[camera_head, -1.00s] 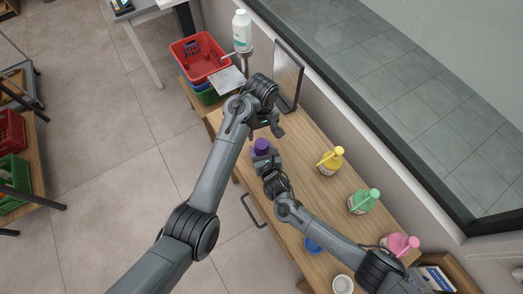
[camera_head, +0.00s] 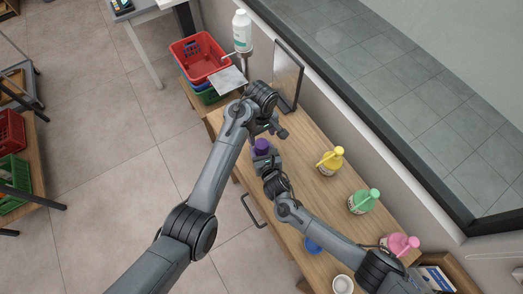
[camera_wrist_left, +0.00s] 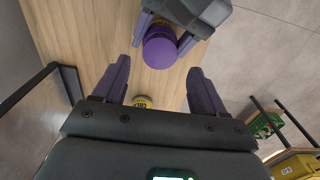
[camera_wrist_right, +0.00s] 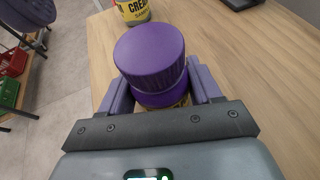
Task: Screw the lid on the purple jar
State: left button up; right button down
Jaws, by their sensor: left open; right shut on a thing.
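The purple jar (camera_wrist_right: 180,103) shows only a strip of label under its purple lid (camera_wrist_right: 150,48). The lid sits on top of the jar, and a second purple band shows beneath it; I cannot tell how tightly it is seated. My right gripper (camera_wrist_right: 158,82) is shut on the jar, one finger on each side. In the head view the lid (camera_head: 262,145) shows just beyond my right gripper (camera_head: 264,158). My left gripper (camera_head: 270,129) is open and empty, close behind the lid. In the left wrist view the lid (camera_wrist_left: 159,48) lies beyond the open fingers (camera_wrist_left: 158,68), apart from them.
A yellow-labelled cream jar (camera_wrist_right: 132,10) stands close by on the wooden counter (camera_head: 312,185). A dark upright panel (camera_head: 288,77) and red basket (camera_head: 197,58) stand at the far end.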

aim_at(262, 144)
pick_arm(q)
jog(key=shift+f, duration=2.65)
jog(key=c, duration=1.1)
jog(key=m, duration=0.8)
jog(key=shift+m, duration=0.3)
jog(key=m, duration=0.5)
jog(key=shift+f+m, duration=0.1)
jog(key=shift+m, duration=0.2)
jog(key=m, duration=0.4)
jog(key=o, duration=1.2)
jog(key=shift+c, duration=0.2)
